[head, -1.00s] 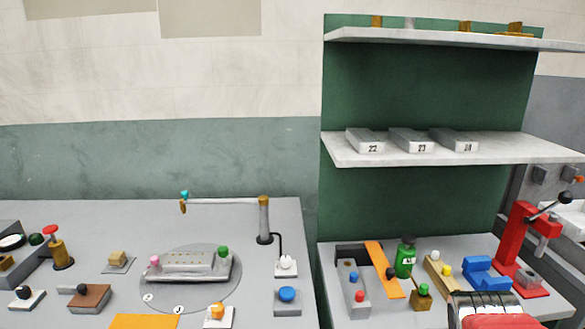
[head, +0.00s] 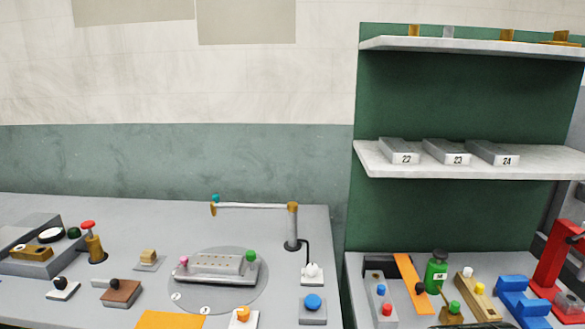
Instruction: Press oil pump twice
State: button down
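A brass cylinder with a red cap (head: 93,245) stands upright at the left of the left bench; it looks like a pump, but I cannot tell for sure that it is the oil pump. A green bottle with a label (head: 436,272) stands on the right bench, its dark green cap on top. A small brass block with a green knob (head: 452,313) is in front of the bottle. My gripper is not in view.
The left bench (head: 180,215) carries a round plate with a grey mould (head: 215,268), a swing arm (head: 255,207) and several knobs and buttons. On the right are a shelf with numbered blocks (head: 460,152) and a red press (head: 560,262). The left bench's back strip is clear.

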aim_at(440, 254)
jog(key=u, duration=1.05)
jog(key=k, duration=0.75)
jog(key=z, duration=0.55)
jog(key=i, duration=1)
jog(key=z, duration=0.05)
